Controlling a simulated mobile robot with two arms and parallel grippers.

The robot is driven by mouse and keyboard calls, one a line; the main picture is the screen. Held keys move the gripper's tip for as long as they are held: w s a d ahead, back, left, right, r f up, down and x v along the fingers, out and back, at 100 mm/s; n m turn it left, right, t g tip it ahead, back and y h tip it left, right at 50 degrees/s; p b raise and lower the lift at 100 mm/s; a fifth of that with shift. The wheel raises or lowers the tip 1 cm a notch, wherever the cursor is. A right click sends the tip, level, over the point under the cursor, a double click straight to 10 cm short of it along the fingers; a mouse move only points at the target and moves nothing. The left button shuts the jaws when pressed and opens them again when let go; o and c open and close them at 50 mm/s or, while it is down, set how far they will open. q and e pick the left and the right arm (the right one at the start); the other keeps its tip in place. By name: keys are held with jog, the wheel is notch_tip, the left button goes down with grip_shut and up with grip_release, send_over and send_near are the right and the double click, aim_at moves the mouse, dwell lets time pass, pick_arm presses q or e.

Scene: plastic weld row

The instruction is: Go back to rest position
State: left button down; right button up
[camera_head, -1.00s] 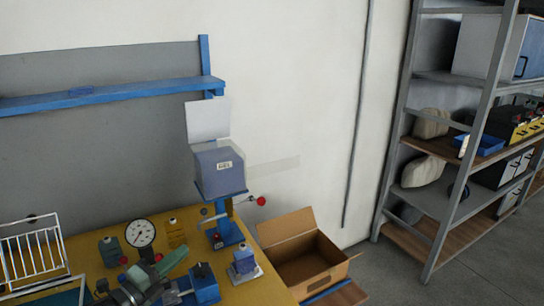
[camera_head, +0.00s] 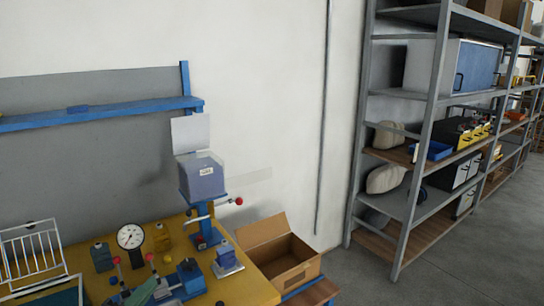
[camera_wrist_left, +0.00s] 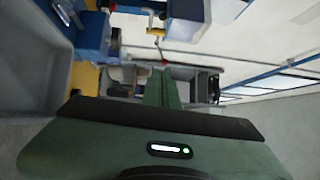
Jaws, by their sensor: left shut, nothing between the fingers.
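My left gripper (camera_head: 146,289) is green and shows at the bottom edge of the head view, in front of the yellow workbench (camera_head: 240,290). Its fingers also show in the left wrist view (camera_wrist_left: 162,88), where they are together with nothing between them. Part of the gripper is cut off by the frame in the head view. My right gripper is in neither view.
The bench bears a dial gauge (camera_head: 130,236), a blue press (camera_head: 203,180) with a red-knobbed lever, small blue fixtures (camera_head: 190,276) and a white wire rack (camera_head: 33,252). An open cardboard box (camera_head: 285,268) stands beside it. Metal shelving (camera_head: 425,150) stands right; floor before it is clear.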

pick_arm(q)
jog(key=s+f+n+g+y, duration=0.6)
jog(key=s+f+n+y, duration=0.45)
jog(key=n, duration=0.55)
jog(key=s+d+f+n+g+h, duration=0.25)
jog(key=s+d+g, duration=0.2)
jog(key=s, duration=0.65)
jog(key=s+d+f+n+g+h, duration=0.25)
jog(key=s+d+g, duration=0.2)
jog(key=s, duration=0.65)
notch_tip(320, 180, down, 28)
jog(key=s+m, duration=0.1)
jog(key=s, duration=0.1)
jog(key=s+a+f+g, duration=0.1)
jog(key=s+a+f, duration=0.1)
jog(key=s+f, duration=1.3)
jog(key=shift+s+a+g+y, duration=0.3)
jog(key=shift+s+g+y, duration=0.1)
jog(key=shift+s, duration=0.45)
